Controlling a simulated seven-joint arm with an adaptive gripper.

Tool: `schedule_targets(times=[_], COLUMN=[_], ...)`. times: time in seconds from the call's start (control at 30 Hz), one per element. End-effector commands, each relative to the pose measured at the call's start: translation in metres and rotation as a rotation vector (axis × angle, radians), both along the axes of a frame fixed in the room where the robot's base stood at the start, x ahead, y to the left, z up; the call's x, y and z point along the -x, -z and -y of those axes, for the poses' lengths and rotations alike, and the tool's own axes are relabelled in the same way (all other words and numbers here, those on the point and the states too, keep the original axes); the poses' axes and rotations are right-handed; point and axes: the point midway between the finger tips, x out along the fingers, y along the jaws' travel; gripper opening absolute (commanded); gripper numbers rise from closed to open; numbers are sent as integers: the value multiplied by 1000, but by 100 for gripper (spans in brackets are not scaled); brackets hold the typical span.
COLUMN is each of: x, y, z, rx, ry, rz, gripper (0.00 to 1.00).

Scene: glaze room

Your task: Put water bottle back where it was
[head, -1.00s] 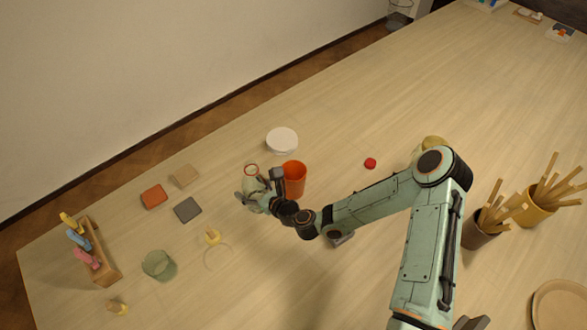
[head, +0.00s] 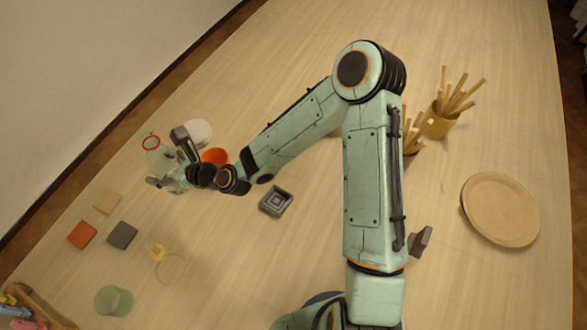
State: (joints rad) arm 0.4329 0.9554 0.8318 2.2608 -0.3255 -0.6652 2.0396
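The water bottle (head: 158,159) is clear and pale, with a red ring at its mouth. It is at the left in the head view, near the back edge of the table. My gripper (head: 167,161) has its dark fingers on either side of the bottle and appears shut on it. The bottle's lower part is partly hidden by the gripper. I cannot tell how far its base is from the table.
Close by are an orange cup (head: 215,156) and a white round lid (head: 198,130). Wooden (head: 108,202), orange (head: 82,235) and dark grey (head: 122,235) tiles, a green cup (head: 113,300) and a grey square block (head: 276,200) lie nearer. A plate (head: 501,209) is at the right.

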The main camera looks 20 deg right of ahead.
Motion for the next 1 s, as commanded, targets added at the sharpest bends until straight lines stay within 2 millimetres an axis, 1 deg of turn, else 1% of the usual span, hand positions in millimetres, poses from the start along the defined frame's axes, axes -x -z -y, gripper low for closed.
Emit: schedule_targets(times=[0.1,0.27,0.47,0.57,0.67,0.77,0.87,0.97,1.0], x=[0,0,-8,-13,-18,-24,-30,-33,-33], y=[-11,-23,-20,-20,-19,-18,-17,-17,-16], z=[0,0,21,35,54,78,108,144,160], rx=[-1,1,3,5,7,9,11,11,11], ry=[-2,0,33,53,80,113,156,206,228], rz=[3,4,-6,-8,-12,-16,-20,-22,-23], gripper=[20,20,20,20,20,20,20,20,20])
